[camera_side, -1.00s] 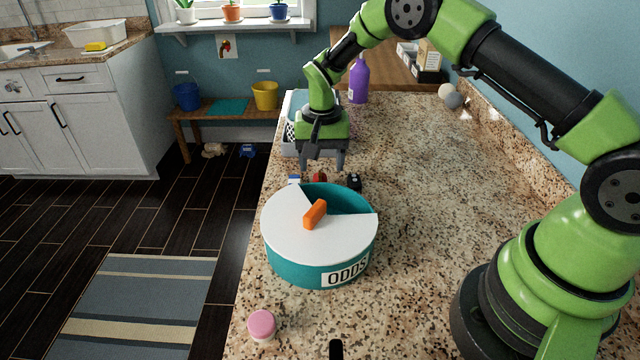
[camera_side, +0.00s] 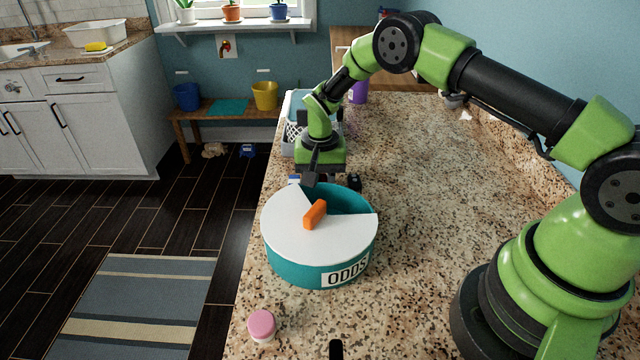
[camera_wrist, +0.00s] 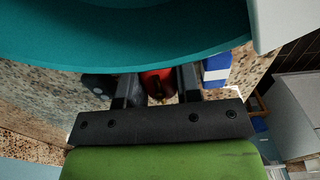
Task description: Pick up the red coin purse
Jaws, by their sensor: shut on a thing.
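The red coin purse (camera_wrist: 158,82) shows in the wrist view between the two fingers of my gripper (camera_wrist: 158,88), and the fingers are shut on it. In the side view my gripper (camera_side: 311,182) is low behind the round teal tub, and the purse is hidden there. In the wrist view a dark item (camera_wrist: 98,84) lies to the left of the purse, and a blue and white item (camera_wrist: 217,68) lies to the right.
The teal tub (camera_side: 295,265) marked ODDS has a white lid (camera_side: 290,243) with an open wedge and an orange handle (camera_side: 315,214). A pink-topped jar (camera_side: 261,325) stands in front. A black item (camera_side: 354,182) sits behind the tub. The counter at right is clear.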

